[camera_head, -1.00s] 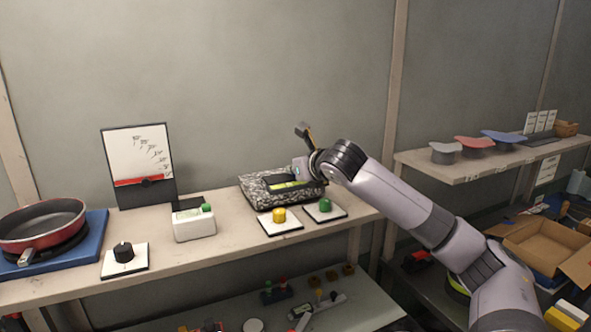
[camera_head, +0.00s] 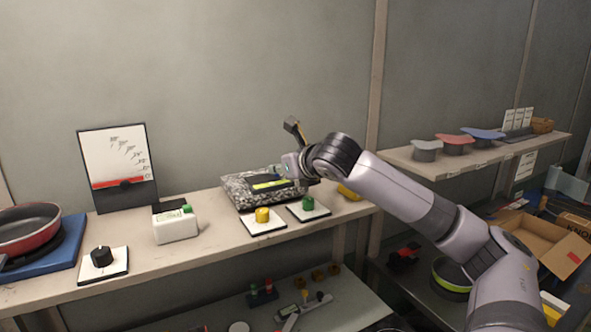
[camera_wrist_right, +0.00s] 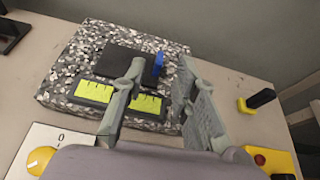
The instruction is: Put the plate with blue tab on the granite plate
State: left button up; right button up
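The granite plate (camera_head: 232,192) is a thick speckled grey block on the shelf; it fills the upper left of the right wrist view (camera_wrist_right: 75,75). A dark plate (camera_wrist_right: 112,62) with an upright blue tab (camera_wrist_right: 159,65) appears to lie on the granite. My right gripper (camera_wrist_right: 160,68) is above the granite with its fingers apart. The blue tab shows between the fingertips, with a gap visible on both sides. One finger hides part of the dark plate. In the head view my right gripper (camera_head: 290,165) is seen from the side. My left gripper is not in view.
A black-framed yellow-green level (camera_wrist_right: 92,91) lies on the granite beside the dark plate. Yellow (camera_head: 262,215) and green (camera_head: 308,203) knobs stand in front. A yellow object (camera_wrist_right: 244,106) with a black handle lies to the right. A pan (camera_head: 30,228) stands far left.

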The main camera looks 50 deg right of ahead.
jog(key=b+v, duration=0.4)
jog(key=v, duration=0.4)
jog(key=shift+s, duration=0.25)
